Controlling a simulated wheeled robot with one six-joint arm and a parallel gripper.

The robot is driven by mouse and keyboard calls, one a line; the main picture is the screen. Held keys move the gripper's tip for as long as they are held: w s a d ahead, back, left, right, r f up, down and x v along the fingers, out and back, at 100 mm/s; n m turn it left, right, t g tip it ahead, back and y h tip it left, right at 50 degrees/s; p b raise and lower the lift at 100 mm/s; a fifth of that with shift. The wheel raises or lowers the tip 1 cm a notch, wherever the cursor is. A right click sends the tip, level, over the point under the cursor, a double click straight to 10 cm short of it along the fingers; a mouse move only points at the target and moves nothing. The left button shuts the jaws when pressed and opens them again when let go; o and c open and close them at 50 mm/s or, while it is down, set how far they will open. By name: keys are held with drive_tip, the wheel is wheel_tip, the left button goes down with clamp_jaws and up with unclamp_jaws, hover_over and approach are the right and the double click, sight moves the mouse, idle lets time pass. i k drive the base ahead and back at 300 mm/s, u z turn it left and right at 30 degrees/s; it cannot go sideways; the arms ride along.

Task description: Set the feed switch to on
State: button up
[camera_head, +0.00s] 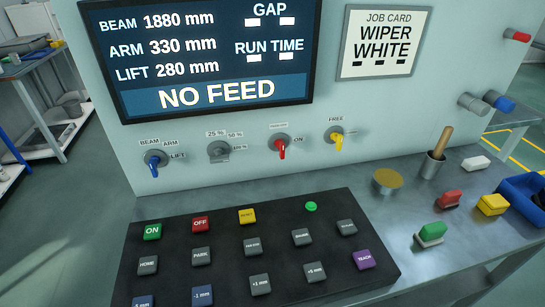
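A row of rotary switches is on the pale upright panel below the display. The red-handled switch (282,147) has an "ON" label at its right and a small unreadable label above it. Its red handle hangs down and points at neither label. No label reading "feed" is legible on any switch, so I cannot tell for sure that this is the feed switch. The display (200,55) reads "NO FEED" in its bottom band. My gripper is not in view.
Blue (154,160), grey (219,151) and yellow (337,138) switches flank the red one. A black keypad (300,262) lies on the bench below. A cup with a wooden handle (433,165), a gold-topped disc (387,181) and coloured blocks stand at right.

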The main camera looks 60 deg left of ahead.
sight(279, 143)
drive_tip(key=k, duration=0.4)
drive_tip(key=u, duration=0.75)
drive_tip(key=i, duration=0.5)
